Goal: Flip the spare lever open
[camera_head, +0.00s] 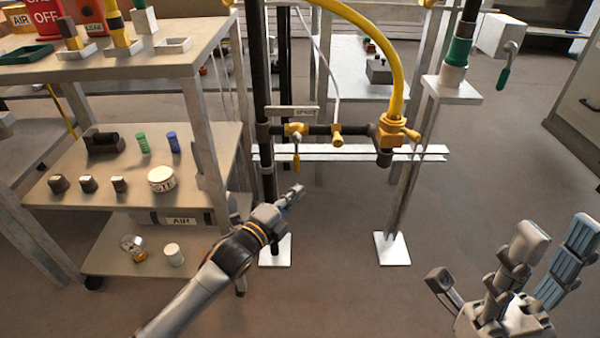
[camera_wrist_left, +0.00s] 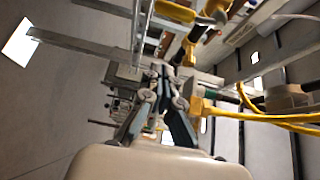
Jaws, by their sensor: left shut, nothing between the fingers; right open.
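A black pipe (camera_head: 318,130) with yellow valve fittings runs across the frame in the head view. A yellow valve lever (camera_head: 296,160) hangs straight down from its left fitting, under a small tag (camera_head: 293,111) whose text I cannot read. I take this lever for the spare lever. My left gripper (camera_head: 296,192) is shut and empty, a little below the lever and apart from it in the picture. In the left wrist view the fingers (camera_wrist_left: 163,100) are together, with yellow fittings (camera_wrist_left: 190,50) beyond them. My right gripper (camera_head: 545,255) is open and empty at the lower right.
A shelf cart (camera_head: 190,110) with fittings and small parts stands at left. A yellow hose (camera_head: 392,65) rises from the valve (camera_head: 397,132) at the pipe's right end. A green-handled lever (camera_head: 503,78) hangs at upper right. Frame legs (camera_head: 392,250) stand on clear floor.

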